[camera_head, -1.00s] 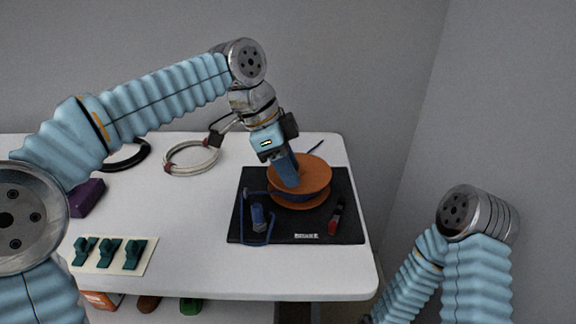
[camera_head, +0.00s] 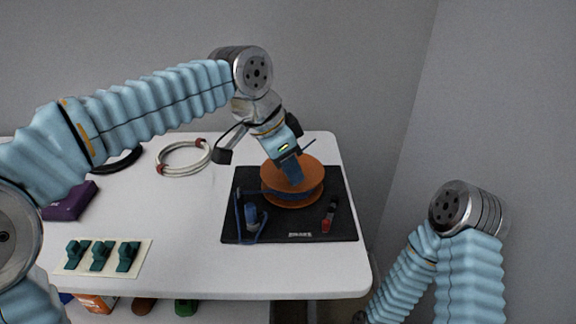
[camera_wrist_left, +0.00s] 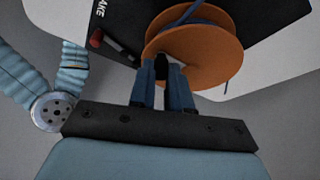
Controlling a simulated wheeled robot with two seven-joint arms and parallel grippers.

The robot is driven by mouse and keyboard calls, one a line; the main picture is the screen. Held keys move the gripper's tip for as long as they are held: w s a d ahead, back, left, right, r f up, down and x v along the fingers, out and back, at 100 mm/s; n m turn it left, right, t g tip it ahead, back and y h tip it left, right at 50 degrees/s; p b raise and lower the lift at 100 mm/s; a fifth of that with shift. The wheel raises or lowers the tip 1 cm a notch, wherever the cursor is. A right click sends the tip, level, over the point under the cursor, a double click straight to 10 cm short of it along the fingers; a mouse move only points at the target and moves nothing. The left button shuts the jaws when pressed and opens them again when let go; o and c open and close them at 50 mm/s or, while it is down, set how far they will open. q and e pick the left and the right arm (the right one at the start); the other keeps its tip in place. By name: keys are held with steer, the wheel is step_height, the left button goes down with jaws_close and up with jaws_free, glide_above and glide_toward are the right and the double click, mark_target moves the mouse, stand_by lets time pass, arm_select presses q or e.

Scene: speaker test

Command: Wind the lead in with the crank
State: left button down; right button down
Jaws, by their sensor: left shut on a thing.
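An orange reel (camera_head: 310,172) sits on the black mat (camera_head: 290,225), with the blue lead (camera_head: 238,215) wound around its hub and a loose stretch lying to its left. In the left wrist view the reel's flange (camera_wrist_left: 215,70) and lead (camera_wrist_left: 190,12) show beyond my fingers. My left gripper (camera_head: 291,178) reaches down over the reel. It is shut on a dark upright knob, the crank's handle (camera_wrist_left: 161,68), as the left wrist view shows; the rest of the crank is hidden. My right arm is at the lower right, its gripper not clearly visible.
On the mat are a blue piece (camera_head: 251,215) beside the loose lead and a red-and-black tool (camera_head: 329,215). A white coil (camera_head: 183,170), a purple block (camera_head: 70,203) and a card with green clips (camera_head: 100,257) lie left. The table's middle is clear.

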arm_select(q)
steer(key=c, duration=1.1)
jaws_free()
steer(key=p+v, duration=0.1)
steer(key=v, duration=1.2)
steer(key=shift+a+r, duration=0.2)
steer(key=shift+r, duration=0.15)
steer(key=shift+s, duration=0.1)
